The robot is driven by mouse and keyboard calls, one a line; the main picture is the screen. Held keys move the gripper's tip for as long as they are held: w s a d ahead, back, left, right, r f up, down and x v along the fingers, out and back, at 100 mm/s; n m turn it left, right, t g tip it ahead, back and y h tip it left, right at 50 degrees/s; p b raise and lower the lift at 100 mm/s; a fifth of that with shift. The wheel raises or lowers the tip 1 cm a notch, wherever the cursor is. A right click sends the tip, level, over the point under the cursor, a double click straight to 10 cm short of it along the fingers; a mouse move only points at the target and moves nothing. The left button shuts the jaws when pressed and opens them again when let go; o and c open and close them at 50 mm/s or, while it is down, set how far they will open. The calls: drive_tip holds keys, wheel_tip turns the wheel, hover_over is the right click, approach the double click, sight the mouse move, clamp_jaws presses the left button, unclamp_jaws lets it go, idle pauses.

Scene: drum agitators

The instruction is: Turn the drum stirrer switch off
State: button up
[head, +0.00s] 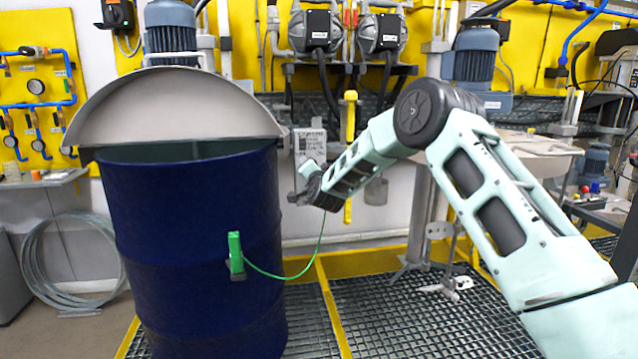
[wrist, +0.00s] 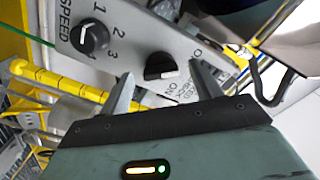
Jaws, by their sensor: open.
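The drum stirrer switch (wrist: 160,67) is a black rotary knob on a light grey control panel (wrist: 128,28). It shows in the wrist view, with an "O" label to its upper right and "ON" just below it. A white mark shows at the knob's lower right edge. My gripper (wrist: 161,70) is open, one finger on each side of the knob in the picture; I cannot tell whether either touches it. In the head view the grey control box (head: 310,140) hangs behind the drum's right side, with my gripper (head: 308,186) in front of its lower part; the switch is not discernible there.
A SPEED knob (wrist: 90,38) sits on the same panel, left of the switch. The big blue drum (head: 190,240) with a half-open grey lid (head: 175,105) stands close left of my gripper. Grating (head: 400,320) covers the floor.

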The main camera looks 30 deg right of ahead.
drive_tip(key=b+v, duration=0.2)
drive_tip(key=v, duration=1.4)
